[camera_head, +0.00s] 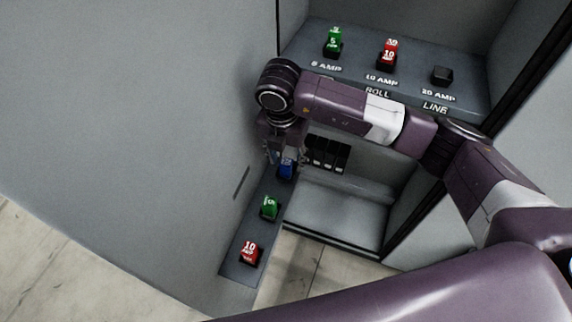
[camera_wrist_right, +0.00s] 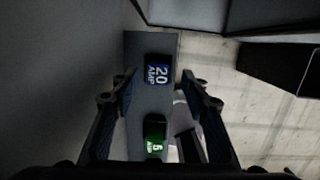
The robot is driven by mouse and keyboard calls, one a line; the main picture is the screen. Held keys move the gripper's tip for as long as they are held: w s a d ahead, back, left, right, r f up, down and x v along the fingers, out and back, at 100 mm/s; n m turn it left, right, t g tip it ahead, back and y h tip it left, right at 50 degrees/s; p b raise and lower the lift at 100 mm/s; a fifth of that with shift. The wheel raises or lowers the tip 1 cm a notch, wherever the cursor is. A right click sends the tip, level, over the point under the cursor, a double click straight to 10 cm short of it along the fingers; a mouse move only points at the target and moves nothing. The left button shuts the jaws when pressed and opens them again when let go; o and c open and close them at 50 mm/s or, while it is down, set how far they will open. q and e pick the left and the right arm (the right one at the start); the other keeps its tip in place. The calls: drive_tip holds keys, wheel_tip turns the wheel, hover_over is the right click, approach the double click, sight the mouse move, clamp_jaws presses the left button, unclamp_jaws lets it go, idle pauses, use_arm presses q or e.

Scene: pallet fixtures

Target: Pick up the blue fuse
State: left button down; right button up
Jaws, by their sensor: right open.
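The blue fuse (camera_head: 286,168) stands at the far end of a narrow grey shelf (camera_head: 238,268) on the wall. In the right wrist view the blue fuse (camera_wrist_right: 158,70) reads 20 AMP and lies ahead, between the lines of the two fingers. My right gripper (camera_head: 285,158) is open and comes down over the blue fuse, partly hiding it in the head view. In the right wrist view its fingers (camera_wrist_right: 162,88) are apart, with nothing between their pads that I can see gripped. My left gripper is not in view.
A green fuse (camera_head: 269,208) and a red fuse (camera_head: 249,252) stand on the same shelf. The cabinet panel (camera_head: 310,45) holds a green fuse (camera_head: 333,42), a red fuse (camera_head: 388,54) and an empty-looking black socket (camera_head: 442,75) labelled 20 AMP. The wall is close on the left.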

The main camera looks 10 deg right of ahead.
sight(286, 162)
drive_tip(key=f, duration=0.2)
drive_tip(key=shift+w+f, duration=0.3)
drive_tip(key=shift+w, duration=0.1)
drive_tip(key=shift+f, duration=0.3)
drive_tip(key=shift+c, duration=1.5)
drive_tip(key=c, duration=0.8)
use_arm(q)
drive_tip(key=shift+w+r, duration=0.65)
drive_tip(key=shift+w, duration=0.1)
use_arm(e)
clamp_jaws()
